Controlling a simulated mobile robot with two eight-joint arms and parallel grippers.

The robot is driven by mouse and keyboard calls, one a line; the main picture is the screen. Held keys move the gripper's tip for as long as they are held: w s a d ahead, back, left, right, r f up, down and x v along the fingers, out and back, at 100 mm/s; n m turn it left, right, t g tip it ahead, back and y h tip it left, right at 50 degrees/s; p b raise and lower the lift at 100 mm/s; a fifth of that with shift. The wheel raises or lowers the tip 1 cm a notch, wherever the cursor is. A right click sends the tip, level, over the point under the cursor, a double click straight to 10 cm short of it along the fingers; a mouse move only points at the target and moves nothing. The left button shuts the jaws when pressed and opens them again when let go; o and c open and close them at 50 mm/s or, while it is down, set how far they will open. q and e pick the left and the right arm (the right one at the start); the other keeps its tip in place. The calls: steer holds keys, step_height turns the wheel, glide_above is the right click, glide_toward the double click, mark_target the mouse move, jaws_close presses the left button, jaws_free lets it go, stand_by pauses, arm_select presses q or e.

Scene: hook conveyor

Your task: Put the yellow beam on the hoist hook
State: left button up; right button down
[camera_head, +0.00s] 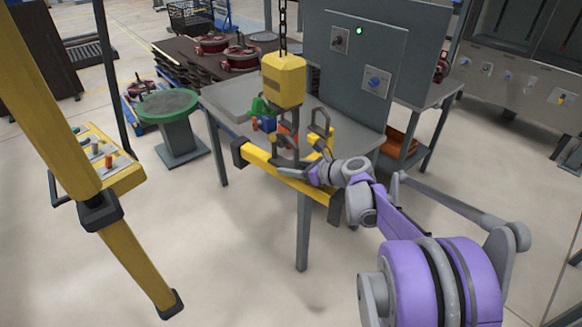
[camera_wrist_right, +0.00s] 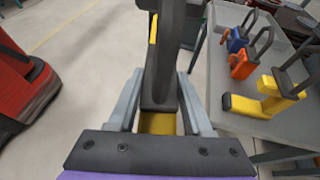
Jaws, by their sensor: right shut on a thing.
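The yellow beam (camera_head: 259,158) is a long bar with dark end caps, held roughly level in front of the table. My right gripper (camera_head: 303,174) is shut on it near its middle. In the right wrist view, the gripper (camera_wrist_right: 160,95) has a dark upright part and a patch of yellow (camera_wrist_right: 158,123) between its grey fingers. The hoist is a yellow block (camera_head: 283,82) on a chain, with a dark hook (camera_head: 285,150) below. The hook overlaps the beam in the head view; I cannot tell whether they touch. My left gripper is not in view.
The grey table (camera_head: 228,97) holds small coloured blocks with dark handles, including a yellow one (camera_wrist_right: 265,100), behind the beam. A grey panel (camera_head: 352,70) stands on it. A large yellow post (camera_head: 50,100) and control box (camera_head: 125,177) stand at left.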

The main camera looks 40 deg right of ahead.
steer(key=shift+f, duration=0.1)
steer(key=shift+c, duration=1.2)
jaws_free()
steer(key=v, duration=1.1)
steer(key=shift+a, duration=0.1)
